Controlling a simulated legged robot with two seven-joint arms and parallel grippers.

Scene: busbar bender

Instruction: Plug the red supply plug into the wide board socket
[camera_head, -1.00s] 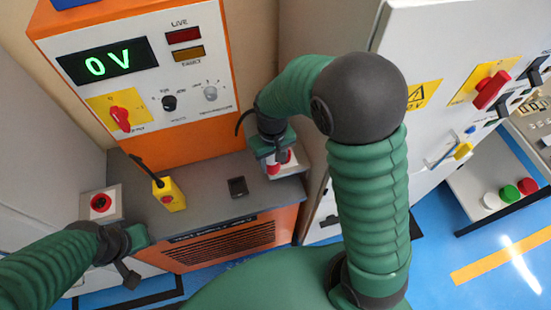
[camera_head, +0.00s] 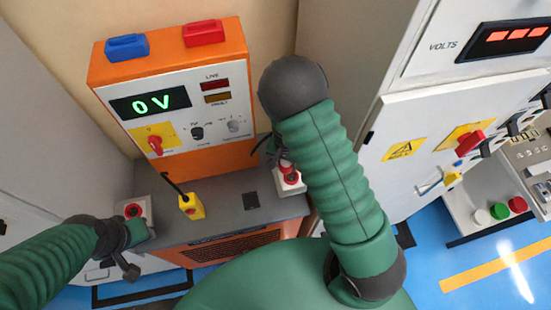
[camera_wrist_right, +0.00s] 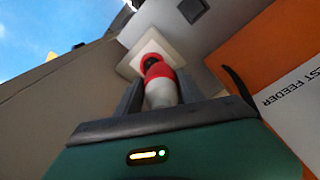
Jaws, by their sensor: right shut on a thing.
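My right gripper (camera_wrist_right: 160,103) is shut on the red supply plug (camera_wrist_right: 160,82), which has a red head and a pale grey body. In the wrist view, the plug's red end is at the dark opening of a red socket on a white square plate (camera_wrist_right: 134,58). I cannot tell whether it is touching or seated. In the head view this white socket box (camera_head: 289,187) stands at the bench's right end, and my right forearm partly hides the gripper there. My left gripper (camera_head: 130,257) is low at the left, apart from the plug; its jaws are unclear.
A similar red socket (camera_head: 133,211) is on the bench's left end. A yellow box with a black lever (camera_head: 191,207) and a small dark block (camera_head: 250,201) stand between. The orange feeder (camera_head: 171,70) reads 0 V. A white cabinet (camera_head: 400,180) stands close on the right.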

